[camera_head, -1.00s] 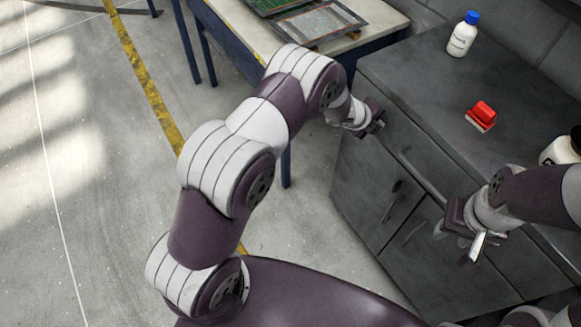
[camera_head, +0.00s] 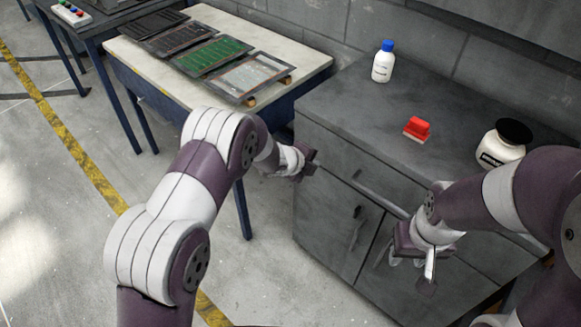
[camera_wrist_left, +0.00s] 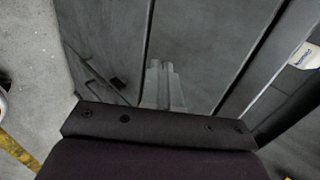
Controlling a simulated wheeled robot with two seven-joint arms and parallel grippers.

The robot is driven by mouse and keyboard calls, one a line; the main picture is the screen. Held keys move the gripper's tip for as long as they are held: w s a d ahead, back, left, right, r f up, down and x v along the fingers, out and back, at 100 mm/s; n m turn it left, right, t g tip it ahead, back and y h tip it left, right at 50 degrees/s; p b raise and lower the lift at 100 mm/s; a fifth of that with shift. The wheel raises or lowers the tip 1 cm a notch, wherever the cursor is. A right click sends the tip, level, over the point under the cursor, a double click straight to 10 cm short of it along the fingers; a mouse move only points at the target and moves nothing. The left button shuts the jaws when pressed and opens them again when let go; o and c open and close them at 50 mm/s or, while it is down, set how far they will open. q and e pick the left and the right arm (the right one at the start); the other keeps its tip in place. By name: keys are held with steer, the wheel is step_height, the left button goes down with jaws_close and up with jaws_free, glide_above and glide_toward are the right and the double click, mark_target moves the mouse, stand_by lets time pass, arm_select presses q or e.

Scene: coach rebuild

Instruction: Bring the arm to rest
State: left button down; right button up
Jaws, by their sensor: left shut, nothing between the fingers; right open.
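My left arm reaches from the lower left in the head view. Its gripper (camera_head: 309,166) is just in front of the dark grey cabinet (camera_head: 330,225), near the cabinet's left upper corner. In the left wrist view its fingers (camera_wrist_left: 162,85) are together with nothing between them, and the cabinet front fills most of the background. My right arm comes in from the right. Its gripper (camera_head: 428,270) hangs open and empty in front of the cabinet, pointing downward. Whether either gripper touches the cabinet cannot be told.
On the cabinet top stand a white bottle with blue cap (camera_head: 383,65), a red block-like brush (camera_head: 417,129) and a white jar with black lid (camera_head: 500,148). A pale-topped table (camera_head: 135,60) at the left holds several flat panels.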

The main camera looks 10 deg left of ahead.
arm_select(q)
steer(key=s+a+r+n+g+y+p, duration=0.1)
steer(key=s+a+r+n+g+y, duration=0.15)
steer(key=s+a+n, duration=0.5)
steer(key=s+a+r+n+g+y+p, duration=0.2)
steer(key=s+a+r+n+y, duration=0.1)
steer(key=s+a+n, duration=0.4)
steer(key=s+a+r+n+g+p, duration=0.2)
steer(key=s+r+n+p, duration=0.2)
steer(key=s+r+n, duration=0.6)
steer(key=s+r, duration=0.2)
steer(key=s, duration=0.3)
steer(key=shift+s, duration=0.25)
steer(key=shift+n, duration=0.25)
